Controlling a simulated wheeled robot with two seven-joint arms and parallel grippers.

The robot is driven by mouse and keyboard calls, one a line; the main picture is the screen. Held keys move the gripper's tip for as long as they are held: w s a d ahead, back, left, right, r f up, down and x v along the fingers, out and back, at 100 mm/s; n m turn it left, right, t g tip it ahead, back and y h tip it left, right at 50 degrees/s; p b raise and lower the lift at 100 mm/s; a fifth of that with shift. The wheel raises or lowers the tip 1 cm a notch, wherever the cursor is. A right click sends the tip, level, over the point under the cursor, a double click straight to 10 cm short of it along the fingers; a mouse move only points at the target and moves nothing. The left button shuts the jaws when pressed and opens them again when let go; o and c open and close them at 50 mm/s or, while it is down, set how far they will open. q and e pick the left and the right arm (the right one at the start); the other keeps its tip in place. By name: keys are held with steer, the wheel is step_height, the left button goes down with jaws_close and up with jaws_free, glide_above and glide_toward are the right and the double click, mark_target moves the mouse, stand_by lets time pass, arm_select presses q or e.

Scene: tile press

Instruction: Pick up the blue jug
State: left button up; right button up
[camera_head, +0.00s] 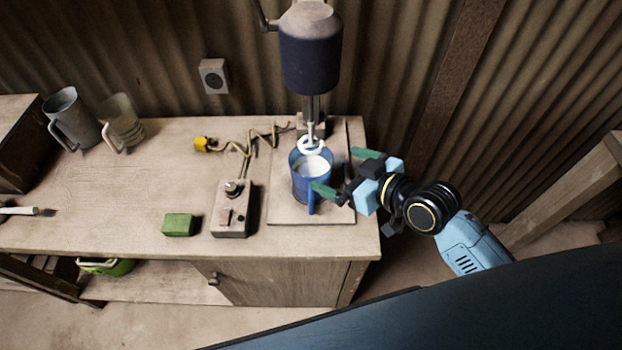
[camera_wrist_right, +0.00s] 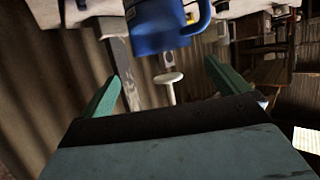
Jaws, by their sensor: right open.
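The blue jug (camera_head: 299,184) stands upright on the base board of the mixer, with pale white contents inside and its handle towards the front. The mixer's white whisk (camera_head: 312,146) hangs at the jug's mouth. My right gripper (camera_head: 338,172) is open, its green fingertips pointing left at the jug's right side. One fingertip overlaps the jug's front near the handle; I cannot tell whether it touches. In the right wrist view the jug (camera_wrist_right: 165,28) and its handle show beyond the two open green fingers (camera_wrist_right: 158,90), with nothing between them. My left gripper is out of view.
The dark mixer head (camera_head: 311,50) hangs above the jug. A switch box (camera_head: 231,214) and a green block (camera_head: 178,225) lie to the left, with a yellow plug (camera_head: 202,144) and cord behind.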

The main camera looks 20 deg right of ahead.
glide_toward(298, 154)
steer(key=x, duration=0.4)
steer(key=shift+a+f, duration=0.15)
steer(key=shift+f, duration=0.05)
steer(key=c, duration=1.7)
steer(key=shift+w+r, duration=0.1)
